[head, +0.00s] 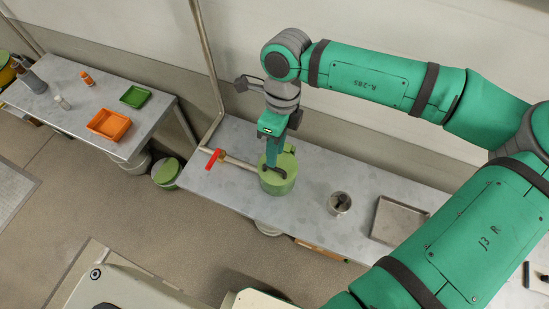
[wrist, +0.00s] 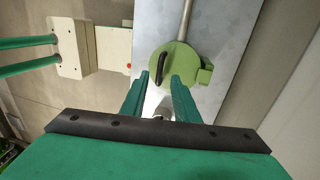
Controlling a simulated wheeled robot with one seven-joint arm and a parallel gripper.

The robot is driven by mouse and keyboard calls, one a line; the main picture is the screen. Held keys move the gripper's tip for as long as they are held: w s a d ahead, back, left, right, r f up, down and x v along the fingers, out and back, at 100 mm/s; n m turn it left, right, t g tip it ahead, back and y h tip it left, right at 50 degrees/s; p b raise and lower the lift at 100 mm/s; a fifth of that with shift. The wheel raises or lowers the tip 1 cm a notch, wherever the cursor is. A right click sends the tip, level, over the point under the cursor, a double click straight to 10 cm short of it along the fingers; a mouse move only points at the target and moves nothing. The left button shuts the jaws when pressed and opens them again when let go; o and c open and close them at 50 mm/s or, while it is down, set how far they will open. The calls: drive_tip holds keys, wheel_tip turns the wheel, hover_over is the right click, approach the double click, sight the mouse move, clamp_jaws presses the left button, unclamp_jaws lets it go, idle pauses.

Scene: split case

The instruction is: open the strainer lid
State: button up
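The green strainer (head: 279,184) is a squat cylinder standing on the grey bench, joined to a pipe. Its round green lid (wrist: 183,57) lies flat and shut in the wrist view. A dark curved handle (wrist: 161,68) sits at the lid's left side, and a green block (wrist: 206,70) sits at its right edge. My gripper (head: 272,164) points down over the lid, close to the handle. In the wrist view its two green fingers (wrist: 160,80) are apart, with the handle's lower end in line with the gap. Whether they touch it is unclear.
A red valve lever (head: 213,159) is on the pipe (head: 238,162) left of the strainer. A metal cup (head: 339,203) and a shallow tray (head: 398,221) stand to the right on the bench (head: 310,222). A side table at left holds orange and green trays.

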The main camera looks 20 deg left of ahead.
sight(278, 164)
drive_tip(key=shift+s+f, duration=0.2)
drive_tip(key=shift+f, duration=0.8)
drive_tip(key=shift+s+f, duration=0.2)
drive_tip(key=shift+f, duration=0.75)
clamp_jaws()
